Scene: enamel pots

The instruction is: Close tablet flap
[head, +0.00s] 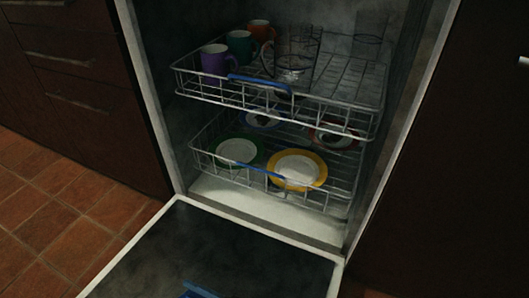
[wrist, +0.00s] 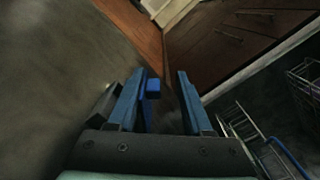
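The dishwasher door (head: 215,250) is folded down, its dark inner face up. In the wrist view its grey surface (wrist: 50,65) fills the left side. My gripper (wrist: 161,72) is open, with two blue fingers apart. A small bright blue piece (wrist: 153,88), perhaps the tablet flap, shows beside the inner side of the left finger; I cannot tell whether they touch. A grey part (wrist: 104,100) lies just left of that finger, mostly hidden. In the head view a blue shape (head: 198,290) is cut off at the bottom edge; I cannot tell whether it is the flap or my gripper.
The upper rack (head: 270,98) holds mugs and glasses. The lower rack (head: 340,190) holds several plates. Both sit inside the dishwasher. Dark cabinets (head: 90,110) stand to the left, with handles, above a tiled floor (head: 45,215).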

